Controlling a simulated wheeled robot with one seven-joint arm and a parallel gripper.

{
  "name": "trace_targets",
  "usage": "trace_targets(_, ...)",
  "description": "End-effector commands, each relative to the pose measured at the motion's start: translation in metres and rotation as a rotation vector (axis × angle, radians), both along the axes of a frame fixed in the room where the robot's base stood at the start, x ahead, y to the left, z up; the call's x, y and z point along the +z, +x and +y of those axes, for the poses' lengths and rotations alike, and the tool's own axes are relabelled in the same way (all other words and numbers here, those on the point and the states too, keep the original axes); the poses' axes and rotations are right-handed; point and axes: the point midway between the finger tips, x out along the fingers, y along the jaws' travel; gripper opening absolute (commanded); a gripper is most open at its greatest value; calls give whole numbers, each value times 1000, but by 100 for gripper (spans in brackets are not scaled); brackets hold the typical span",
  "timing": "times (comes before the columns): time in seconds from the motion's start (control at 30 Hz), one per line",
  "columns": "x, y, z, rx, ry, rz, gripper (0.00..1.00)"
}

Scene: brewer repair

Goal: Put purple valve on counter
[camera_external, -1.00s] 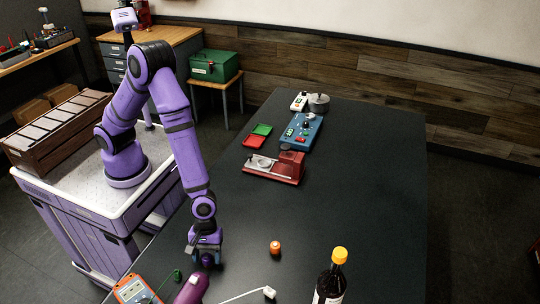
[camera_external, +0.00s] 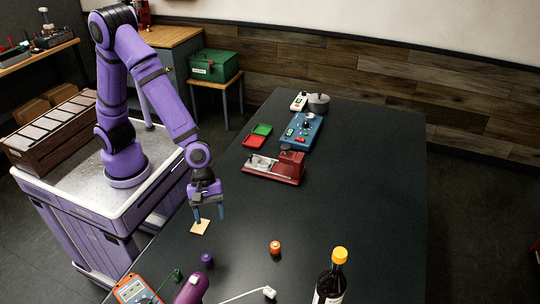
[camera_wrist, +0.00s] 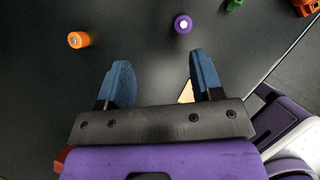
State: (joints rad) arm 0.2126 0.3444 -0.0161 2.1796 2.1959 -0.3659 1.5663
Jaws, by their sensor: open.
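The purple valve (camera_external: 207,260) stands on the black counter (camera_external: 345,180) near its front left part. It also shows in the wrist view (camera_wrist: 183,24), beyond the fingertips with a clear gap. My gripper (camera_external: 209,218) is open and empty, raised above the counter and farther back than the valve.
A tan square (camera_external: 200,227) lies by my gripper. An orange cylinder (camera_external: 275,247) stands right of the valve. A dark bottle (camera_external: 330,283), an orange meter (camera_external: 133,289), a purple rounded object (camera_external: 192,289) and a white cable (camera_external: 245,294) are nearby. A red device (camera_external: 275,168) sits farther back.

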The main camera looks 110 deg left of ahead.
Motion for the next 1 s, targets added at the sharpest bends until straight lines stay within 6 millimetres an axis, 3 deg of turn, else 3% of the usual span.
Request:
trace_targets(0.03,23,5,8,135,-43,-34,60)
trace_targets(0.2,100,13,50,705,-261,-118,60)
trace_targets(0.37,160,-6,101,1227,-515,-153,60)
trace_targets(0.5,198,-42,145,1665,-768,-141,60)
trace_targets(0.6,216,-76,172,1966,-960,-102,60)
trace_targets(0.73,227,-130,197,2341,-1214,-7,60)
trace_targets(0.87,228,-187,207,2696,-1460,153,60)
trace_targets(0.9,226,-205,207,-2703,1474,-209,60)
trace_targets(1.0,221,-245,201,-2434,1337,-321,60)
